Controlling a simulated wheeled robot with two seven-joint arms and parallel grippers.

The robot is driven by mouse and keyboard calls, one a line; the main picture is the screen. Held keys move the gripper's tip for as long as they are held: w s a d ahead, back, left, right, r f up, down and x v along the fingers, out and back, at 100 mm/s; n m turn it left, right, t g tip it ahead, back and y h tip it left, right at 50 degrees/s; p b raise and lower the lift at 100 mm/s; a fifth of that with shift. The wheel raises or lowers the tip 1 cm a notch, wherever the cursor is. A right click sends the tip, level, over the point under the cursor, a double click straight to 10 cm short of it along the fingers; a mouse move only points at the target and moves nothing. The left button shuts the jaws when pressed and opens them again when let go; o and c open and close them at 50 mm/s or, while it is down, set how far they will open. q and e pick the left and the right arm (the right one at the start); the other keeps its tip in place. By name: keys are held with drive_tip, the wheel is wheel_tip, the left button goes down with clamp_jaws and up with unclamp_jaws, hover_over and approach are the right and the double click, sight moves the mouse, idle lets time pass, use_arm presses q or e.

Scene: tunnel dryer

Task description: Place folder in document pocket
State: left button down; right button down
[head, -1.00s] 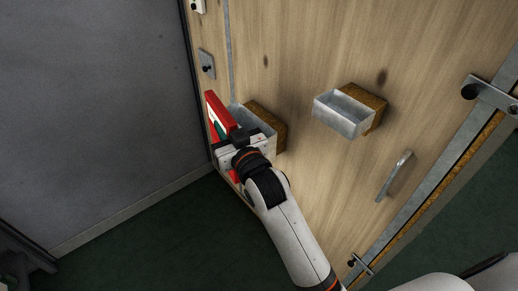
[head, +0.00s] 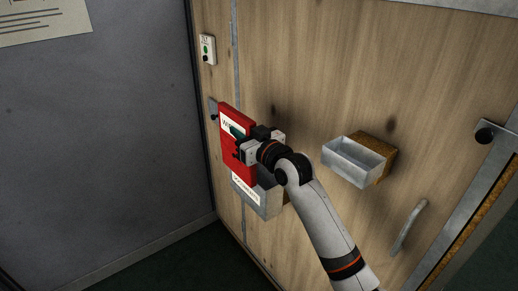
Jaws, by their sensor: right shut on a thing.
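The red folder (head: 235,118) with a white label is upright at the left part of the wooden door. My right gripper (head: 243,151) is shut on its right side. A grey metal pocket (head: 268,203) with a white lettered label is fixed to the door just below the folder. The folder's lower end meets the pocket's top; I cannot tell whether it is inside the opening or in front of it. My gripper and the folder hide much of the opening. My left gripper is not in view.
A second open metal box (head: 352,165) on a brown block sticks out of the door to the right. A door handle (head: 408,228) and a metal latch (head: 490,133) are farther right. A switch plate (head: 207,49) is at upper left. A grey wall (head: 100,140) borders the left.

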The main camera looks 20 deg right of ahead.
drive_tip(key=w+d+f, duration=0.1)
drive_tip(key=d+f, duration=0.4)
drive_tip(key=f, duration=0.2)
drive_tip(key=shift+w, duration=0.4)
